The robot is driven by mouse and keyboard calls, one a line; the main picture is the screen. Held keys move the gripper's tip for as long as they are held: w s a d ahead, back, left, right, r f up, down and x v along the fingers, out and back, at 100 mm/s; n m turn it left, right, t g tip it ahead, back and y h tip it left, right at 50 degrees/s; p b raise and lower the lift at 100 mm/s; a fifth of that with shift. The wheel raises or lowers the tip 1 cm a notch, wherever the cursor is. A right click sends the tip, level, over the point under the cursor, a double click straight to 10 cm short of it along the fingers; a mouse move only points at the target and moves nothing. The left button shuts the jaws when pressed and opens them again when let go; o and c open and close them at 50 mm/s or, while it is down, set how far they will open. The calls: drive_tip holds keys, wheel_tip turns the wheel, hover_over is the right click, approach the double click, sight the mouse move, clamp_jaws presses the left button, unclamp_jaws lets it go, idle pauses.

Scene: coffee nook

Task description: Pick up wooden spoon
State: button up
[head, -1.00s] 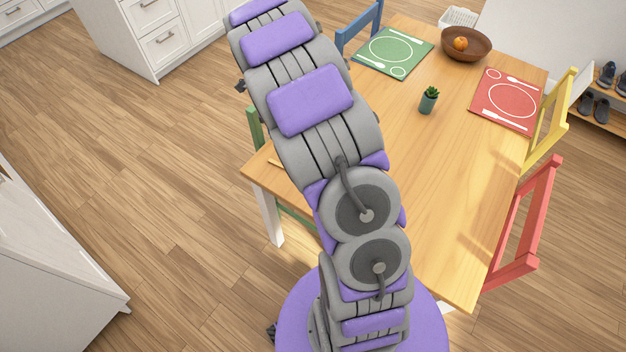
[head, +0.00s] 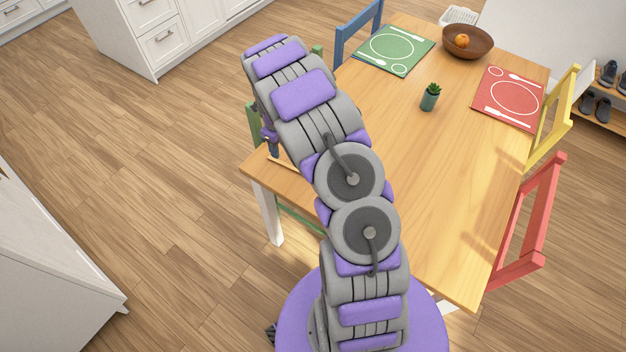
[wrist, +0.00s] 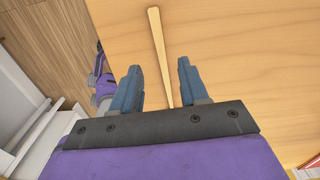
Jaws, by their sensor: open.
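The wooden spoon (wrist: 159,45) shows in the wrist view as a long, thin, pale wooden piece over the tabletop. My gripper (wrist: 159,65) is open, with one blue-grey finger on each side of the spoon and a gap on both sides. In the head view a small piece of the spoon (head: 282,161) shows near the table's left corner, beside my arm. I cannot tell how far the fingers are above the table.
The wooden table (head: 455,180) holds a small potted plant (head: 430,98), a green placemat (head: 394,51), a red placemat (head: 508,98) and a bowl with an orange fruit (head: 468,42). Blue, yellow, red and green chairs surround it. The tabletop around the spoon looks clear.

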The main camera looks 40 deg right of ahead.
sight(283, 163)
drive_tip(key=f, duration=0.2)
drive_tip(key=f+b, duration=0.1)
drive_tip(key=f, duration=0.1)
drive_tip(key=f+b, duration=0.1)
drive_tip(key=f, duration=0.2)
drive_tip(key=shift+s+d, duration=0.1)
drive_tip(key=shift+s, duration=0.15)
drive_tip(key=shift+c, duration=0.4)
clamp_jaws()
